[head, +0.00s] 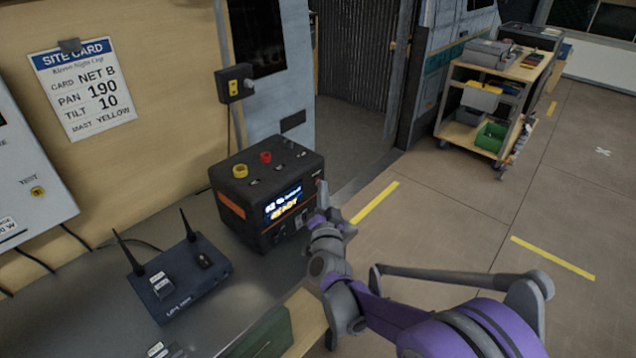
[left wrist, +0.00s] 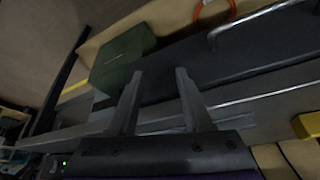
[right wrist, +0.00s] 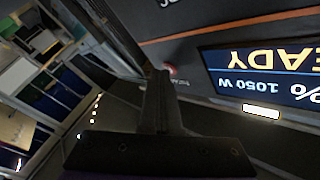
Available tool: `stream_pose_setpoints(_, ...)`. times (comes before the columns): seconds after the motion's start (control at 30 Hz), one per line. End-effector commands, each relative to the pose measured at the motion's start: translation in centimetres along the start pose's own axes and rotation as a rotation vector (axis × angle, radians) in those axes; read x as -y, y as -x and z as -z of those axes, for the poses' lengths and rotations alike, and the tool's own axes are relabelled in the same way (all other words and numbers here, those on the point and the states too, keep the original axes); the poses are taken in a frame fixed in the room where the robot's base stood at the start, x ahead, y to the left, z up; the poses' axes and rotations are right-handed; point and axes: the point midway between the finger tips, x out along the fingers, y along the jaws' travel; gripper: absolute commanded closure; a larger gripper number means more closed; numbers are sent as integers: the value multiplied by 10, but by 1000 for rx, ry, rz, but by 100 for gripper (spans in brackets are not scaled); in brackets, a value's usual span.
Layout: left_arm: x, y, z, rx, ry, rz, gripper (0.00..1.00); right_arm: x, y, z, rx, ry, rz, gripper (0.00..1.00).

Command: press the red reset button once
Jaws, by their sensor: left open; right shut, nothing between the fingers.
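A black power box (head: 240,205) with orange trim stands on the grey bench, its lit display (head: 284,204) reading READY. A small red button (right wrist: 171,70) shows on its front panel beside the display in the right wrist view. My right gripper (head: 322,191) is shut and empty, its tips close to the panel by the button; they partly cover the button, and I cannot tell whether they touch it. Its closed fingers (right wrist: 160,78) also show in the right wrist view. My left gripper (left wrist: 157,75) is open and empty near a dark green box (left wrist: 124,57).
A cart (head: 490,105) stands far off at the right, beyond open floor.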

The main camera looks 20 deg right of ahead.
Motion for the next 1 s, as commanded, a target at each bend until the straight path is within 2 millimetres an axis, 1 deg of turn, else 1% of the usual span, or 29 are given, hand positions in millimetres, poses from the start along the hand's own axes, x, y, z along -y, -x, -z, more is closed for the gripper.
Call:
stream_pose_setpoints(0.27,0,0,0,0,0,0,50,-1,1,1,1,0,0,100)
stream_pose_setpoints(0.57,0,1,0,0,0,0,50,-7,10,7,0,0,0,100)
stream_pose_setpoints(0.87,0,1,0,0,0,0,50,-8,11,8,0,0,0,100)
stream_pose_setpoints(1.0,0,2,1,-1,0,0,50,-12,16,12,-1,0,-1,100)
